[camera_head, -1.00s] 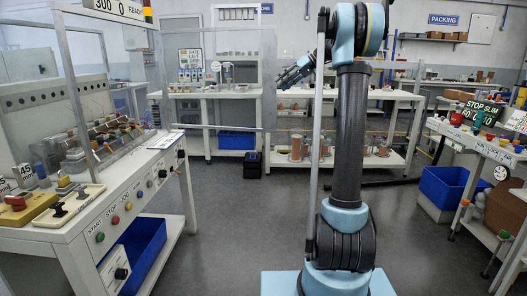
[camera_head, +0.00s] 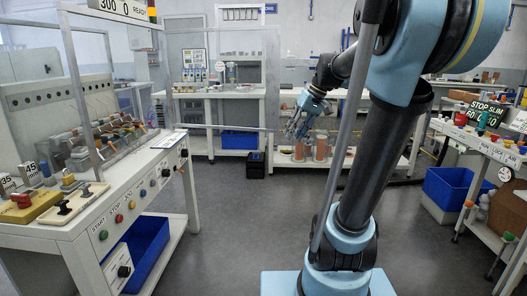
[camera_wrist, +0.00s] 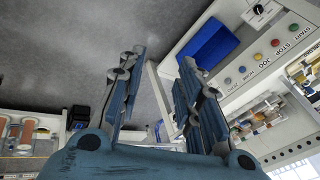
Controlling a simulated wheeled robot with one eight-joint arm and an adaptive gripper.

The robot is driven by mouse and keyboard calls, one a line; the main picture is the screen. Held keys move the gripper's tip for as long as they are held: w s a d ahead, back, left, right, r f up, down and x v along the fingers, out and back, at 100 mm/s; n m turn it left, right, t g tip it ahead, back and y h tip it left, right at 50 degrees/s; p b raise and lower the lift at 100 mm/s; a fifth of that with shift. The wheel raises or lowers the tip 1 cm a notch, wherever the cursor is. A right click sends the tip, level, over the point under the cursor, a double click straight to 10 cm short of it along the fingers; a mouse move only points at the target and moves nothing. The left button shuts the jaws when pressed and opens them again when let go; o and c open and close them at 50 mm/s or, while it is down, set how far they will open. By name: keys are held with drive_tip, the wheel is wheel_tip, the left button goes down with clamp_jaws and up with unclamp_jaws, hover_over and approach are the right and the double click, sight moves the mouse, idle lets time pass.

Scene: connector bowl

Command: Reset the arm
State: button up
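My gripper (camera_head: 297,130) hangs in the air at the middle of the head view, in front of the far bench and above the floor. It points down and to the left. In the wrist view its two blue-grey fingers (camera_wrist: 160,95) stand well apart, with nothing between them. It touches nothing. My arm is bent at the elbow, with the upper part leaning to the right.
A white bench with buttons (camera_head: 110,220) stands at the left, with a blue bin (camera_head: 147,250) beneath. A bench with coloured knobs (camera_head: 480,148) stands at the right, with a blue bin (camera_head: 447,187). A far bench (camera_head: 240,94) crosses the back. The grey floor (camera_head: 230,215) between is clear.

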drive_tip(key=s+d+f+m+h, duration=0.1)
drive_tip(key=s+d+f+h, duration=0.1)
drive_tip(key=s+f, duration=0.8)
drive_tip(key=s+d+f+m+h, duration=0.2)
drive_tip(key=s+d+f, duration=0.3)
drive_tip(key=s+f, duration=0.5)
drive_tip(key=shift+s+f+t+h, duration=0.3)
drive_tip(key=shift+s+f+h, duration=0.1)
drive_tip(key=shift+f, duration=0.5)
